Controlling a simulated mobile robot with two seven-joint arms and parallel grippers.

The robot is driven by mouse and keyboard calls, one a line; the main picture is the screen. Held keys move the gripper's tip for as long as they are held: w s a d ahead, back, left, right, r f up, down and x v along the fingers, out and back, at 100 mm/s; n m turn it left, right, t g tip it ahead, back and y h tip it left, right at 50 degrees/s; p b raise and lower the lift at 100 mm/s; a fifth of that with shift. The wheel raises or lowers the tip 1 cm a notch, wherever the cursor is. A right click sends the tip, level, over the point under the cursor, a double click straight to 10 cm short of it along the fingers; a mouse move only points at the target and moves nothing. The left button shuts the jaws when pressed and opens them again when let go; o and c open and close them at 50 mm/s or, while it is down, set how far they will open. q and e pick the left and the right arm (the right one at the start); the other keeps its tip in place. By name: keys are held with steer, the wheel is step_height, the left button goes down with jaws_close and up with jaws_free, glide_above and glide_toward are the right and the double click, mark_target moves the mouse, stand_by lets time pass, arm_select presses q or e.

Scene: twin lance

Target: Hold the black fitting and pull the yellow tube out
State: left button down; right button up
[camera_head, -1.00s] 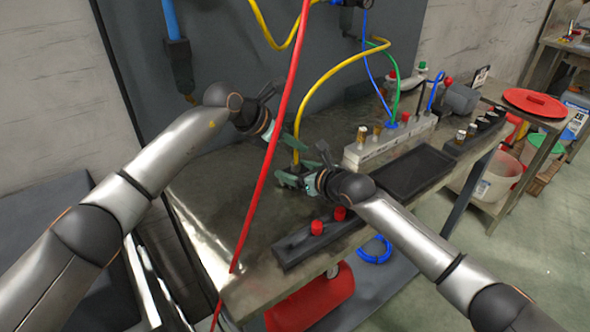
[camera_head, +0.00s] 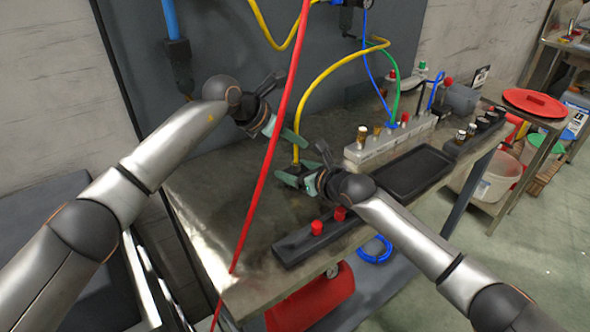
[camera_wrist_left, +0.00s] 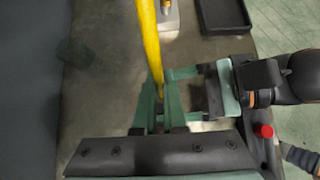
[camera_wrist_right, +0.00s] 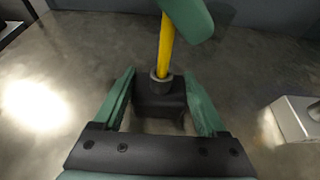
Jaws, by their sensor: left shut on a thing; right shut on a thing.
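The yellow tube (camera_head: 322,76) arches down from the upper right and runs into the top of the black fitting. My left gripper (camera_head: 294,138) is shut on the tube a little above the fitting. The left wrist view shows the tube (camera_wrist_left: 148,45) running to its green fingers (camera_wrist_left: 160,108). My right gripper (camera_head: 298,178) is lower, at the fitting on the bench. In the right wrist view its fingers (camera_wrist_right: 160,103) are shut on the black fitting (camera_wrist_right: 158,98), one on each side. The tube (camera_wrist_right: 166,48) stands upright in the fitting's collar; a left finger partly hides it higher up.
A red hose (camera_head: 266,170) hangs in front of my left gripper. A grey manifold block (camera_head: 378,150) and a black tray (camera_head: 415,172) lie right of the grippers. A dark rail (camera_head: 300,245) with red caps lies in front. The bench's left part is clear.

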arm_select(q)
steer(key=shift+r, duration=0.1)
steer(key=shift+r, duration=3)
arm_select(e)
steer(key=o, duration=1.4)
steer(key=shift+c, duration=0.2)
steer(key=v, duration=1)
steer(key=shift+s+d+r, duration=0.4)
steer(key=shift+s+d, duration=0.1)
steer(key=shift+s, duration=0.2)
